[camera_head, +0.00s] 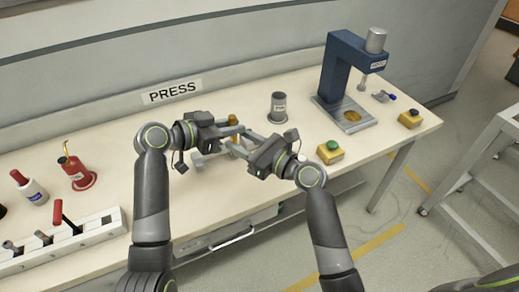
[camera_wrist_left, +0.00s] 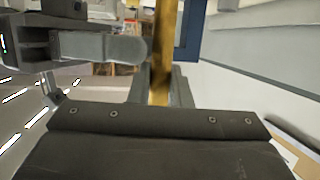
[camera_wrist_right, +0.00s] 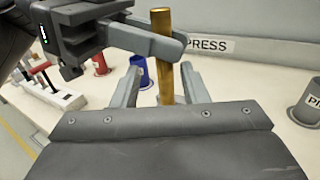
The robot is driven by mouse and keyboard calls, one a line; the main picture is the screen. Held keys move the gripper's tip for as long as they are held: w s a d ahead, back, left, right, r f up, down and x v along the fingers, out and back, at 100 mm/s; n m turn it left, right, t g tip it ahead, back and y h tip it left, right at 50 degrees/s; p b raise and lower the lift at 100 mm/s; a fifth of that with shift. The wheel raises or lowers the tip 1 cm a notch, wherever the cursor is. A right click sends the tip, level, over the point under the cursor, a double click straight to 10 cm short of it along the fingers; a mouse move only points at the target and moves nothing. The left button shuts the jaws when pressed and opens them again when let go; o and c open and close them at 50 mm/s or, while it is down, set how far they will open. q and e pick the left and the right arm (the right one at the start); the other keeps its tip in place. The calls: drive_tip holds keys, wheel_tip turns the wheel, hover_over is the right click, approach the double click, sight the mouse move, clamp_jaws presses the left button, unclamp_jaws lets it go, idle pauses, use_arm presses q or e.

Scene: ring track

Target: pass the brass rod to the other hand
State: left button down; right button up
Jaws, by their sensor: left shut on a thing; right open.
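The brass rod (camera_head: 234,120) stands about upright between my two grippers, above the table. My left gripper (camera_head: 236,129) is shut on its upper part; in the left wrist view the rod (camera_wrist_left: 163,50) rises between the fingers. My right gripper (camera_head: 252,137) is open, and in the right wrist view its fingers (camera_wrist_right: 160,85) lie on either side of the lower rod (camera_wrist_right: 163,85), with a gap visible on the right. The left gripper's finger (camera_wrist_right: 145,42) crosses the rod above them. The rod's lower end is hidden.
A blue press (camera_head: 340,70) stands at the back right, with a grey cup (camera_head: 278,106) left of it. A red can (camera_head: 77,174) and a tool rack (camera_head: 65,245) are at the left.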

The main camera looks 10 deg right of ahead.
sight(234, 138)
drive_tip(key=shift+x, duration=1.65)
clamp_jaws()
use_arm(q)
drive_tip(key=c, duration=1.3)
unclamp_jaws()
drive_tip(key=shift+o, duration=0.2)
